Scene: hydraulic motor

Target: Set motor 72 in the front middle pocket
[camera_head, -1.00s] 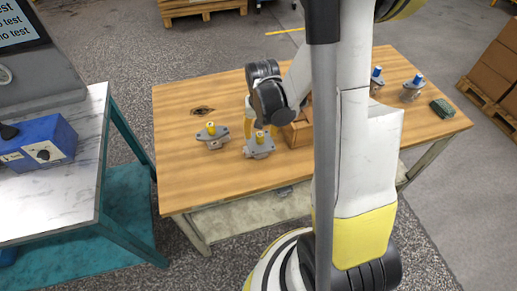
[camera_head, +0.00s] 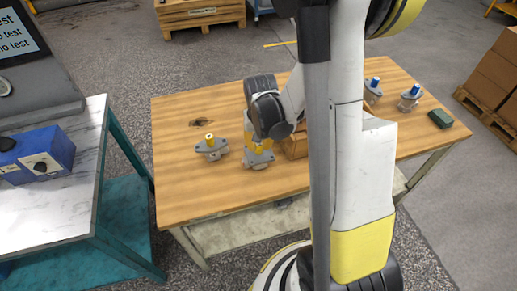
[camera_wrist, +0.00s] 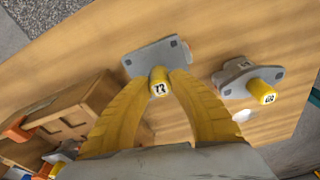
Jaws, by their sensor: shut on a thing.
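A grey motor with a yellow cap stands on the wooden table (camera_head: 180,185), and its flange shows in the head view (camera_head: 258,161) and the wrist view (camera_wrist: 146,57). The cap's number looks like 72 in the wrist view. My gripper (camera_wrist: 163,84) is shut on that yellow cap from above; it also shows in the head view (camera_head: 258,146). The motor appears to be still on the table. The wooden crate with pockets (camera_wrist: 66,112) is to the left in the wrist view; in the head view my arm hides most of the crate (camera_head: 295,146).
Another yellow-capped motor (camera_head: 211,147) stands left of the held one, and shows at right in the wrist view (camera_wrist: 240,80). Blue-capped motors (camera_head: 409,100) and a dark green box (camera_head: 440,118) are at the table's right.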

